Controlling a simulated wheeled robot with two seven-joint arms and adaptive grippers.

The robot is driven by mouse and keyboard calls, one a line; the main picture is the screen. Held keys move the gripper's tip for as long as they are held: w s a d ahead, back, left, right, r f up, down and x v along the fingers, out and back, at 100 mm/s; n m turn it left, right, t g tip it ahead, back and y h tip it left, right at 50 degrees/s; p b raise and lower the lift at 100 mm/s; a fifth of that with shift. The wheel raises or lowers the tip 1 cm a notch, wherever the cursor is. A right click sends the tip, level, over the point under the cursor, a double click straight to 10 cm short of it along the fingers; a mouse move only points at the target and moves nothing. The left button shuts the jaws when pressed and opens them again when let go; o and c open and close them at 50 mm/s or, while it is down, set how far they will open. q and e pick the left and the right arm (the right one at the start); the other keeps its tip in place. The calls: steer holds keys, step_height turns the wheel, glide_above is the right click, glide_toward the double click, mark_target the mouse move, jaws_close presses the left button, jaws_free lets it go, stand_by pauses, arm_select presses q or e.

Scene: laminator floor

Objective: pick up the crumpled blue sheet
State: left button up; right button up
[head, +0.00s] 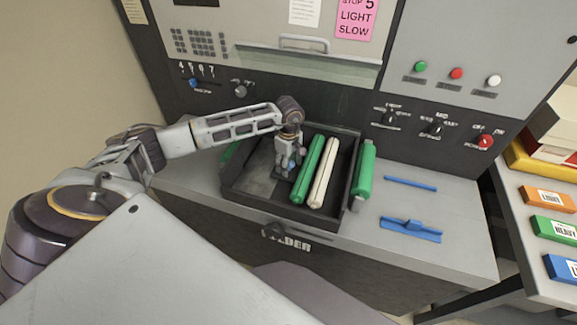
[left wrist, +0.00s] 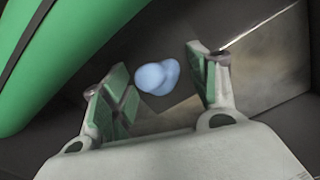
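The crumpled blue sheet (left wrist: 157,77) is a small, rounded light-blue lump in the left wrist view. It lies on the floor of the dark tray (head: 262,211), just beyond and between the fingertips. In the head view my gripper mostly hides it. My left gripper (head: 287,170) reaches down into the tray, left of the rollers. Its two green-padded fingers (left wrist: 155,85) are spread apart with nothing gripped; whether they touch the lump I cannot tell. My right gripper is in neither view.
A green roller (head: 308,170) and a cream roller (head: 324,186) lie in the tray close right of my left gripper. Another green roller (head: 363,174) is outside its right wall. Blue parts (head: 410,229) lie on the grey top, and the machine's control front rises behind.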

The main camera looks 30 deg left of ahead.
arm_select(q)
steer(key=c, duration=0.5)
steer(key=shift+o, duration=0.2)
steer(key=shift+r, duration=0.15)
step_height(320, 180, up, 7)
steer(key=shift+f+b, duration=0.1)
steer(key=shift+b, duration=0.7)
steer(key=shift+s+f, duration=0.1)
steer(key=shift+s, duration=0.25)
steer(key=s+d+b, duration=0.1)
steer(key=s, duration=0.4)
steer(key=s+b, duration=0.1)
steer(key=s, duration=0.5)
steer(key=s+d+b, duration=0.1)
steer(key=s, duration=0.4)
steer(key=shift+s+d+b, duration=0.2)
steer(key=shift+d+b, duration=0.15)
steer(key=shift+s+d, duration=0.1)
steer(key=shift+s, duration=0.25)
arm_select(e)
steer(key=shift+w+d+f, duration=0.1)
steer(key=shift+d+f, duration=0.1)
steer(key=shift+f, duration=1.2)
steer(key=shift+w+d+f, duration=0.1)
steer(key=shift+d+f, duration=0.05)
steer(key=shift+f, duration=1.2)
